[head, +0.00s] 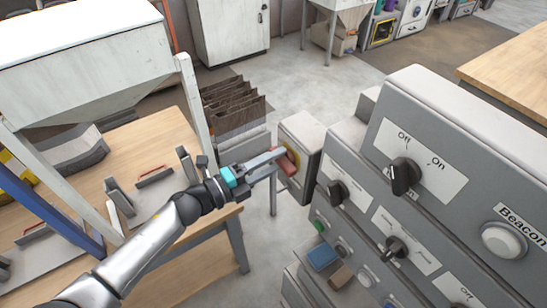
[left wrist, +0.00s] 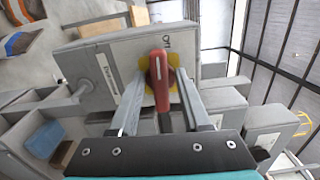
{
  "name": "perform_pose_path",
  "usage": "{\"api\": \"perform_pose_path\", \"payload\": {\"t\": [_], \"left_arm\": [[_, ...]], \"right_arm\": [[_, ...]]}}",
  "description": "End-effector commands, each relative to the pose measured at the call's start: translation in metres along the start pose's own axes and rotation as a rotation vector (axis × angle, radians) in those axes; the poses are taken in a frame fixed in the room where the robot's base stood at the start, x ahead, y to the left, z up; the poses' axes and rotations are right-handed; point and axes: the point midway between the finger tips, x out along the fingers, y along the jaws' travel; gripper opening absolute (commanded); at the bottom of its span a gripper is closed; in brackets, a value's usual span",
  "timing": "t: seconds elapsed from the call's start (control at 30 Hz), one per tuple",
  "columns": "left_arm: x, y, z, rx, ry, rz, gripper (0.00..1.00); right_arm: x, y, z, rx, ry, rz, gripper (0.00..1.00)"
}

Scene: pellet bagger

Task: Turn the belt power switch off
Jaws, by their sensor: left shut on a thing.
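A red rotary switch handle (head: 287,167) sits on a yellow plate on the face of a grey box (head: 309,139) at the left end of the control panels. In the left wrist view the red handle (left wrist: 159,80) lies between the fingers, over the yellow plate (left wrist: 174,76). My left gripper (head: 278,156) reaches it from the left and is shut on the handle. An "ON"-like mark shows above the handle in the wrist view. The name label on the box (left wrist: 107,72) is too small to read. My right gripper is not in view.
Grey panels on the right carry black rotary knobs, one (head: 404,175) marked Off and On, and a Beacon button (head: 503,240). A wooden workbench (head: 150,130) stands at the left under a white hopper (head: 80,50).

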Motion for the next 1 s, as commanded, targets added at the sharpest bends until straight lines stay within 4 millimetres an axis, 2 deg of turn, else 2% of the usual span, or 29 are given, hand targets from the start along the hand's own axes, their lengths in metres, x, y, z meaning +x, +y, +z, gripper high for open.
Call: {"api": "perform_pose_path", "payload": {"t": [0.27,0.7,0.73,0.8,1.0], "left_arm": [[-0.0004,0.0008,0.0007,-0.067,-0.001,0.001,0.0],[-0.0003,0.001,0.0005,-0.075,-0.001,0.001,0.0],[-0.0003,0.001,0.0005,-0.075,-0.001,0.001,0.5],[-0.0003,0.001,0.0004,-0.074,-0.001,0.001,0.55],[-0.0002,0.0009,0.0003,-0.073,0.0,0.001,0.55]], "right_arm": [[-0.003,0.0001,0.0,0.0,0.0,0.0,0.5],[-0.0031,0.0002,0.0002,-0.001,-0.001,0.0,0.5],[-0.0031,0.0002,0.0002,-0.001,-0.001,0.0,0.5],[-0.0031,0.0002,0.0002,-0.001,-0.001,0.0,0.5],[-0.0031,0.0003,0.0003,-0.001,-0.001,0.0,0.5]]}}
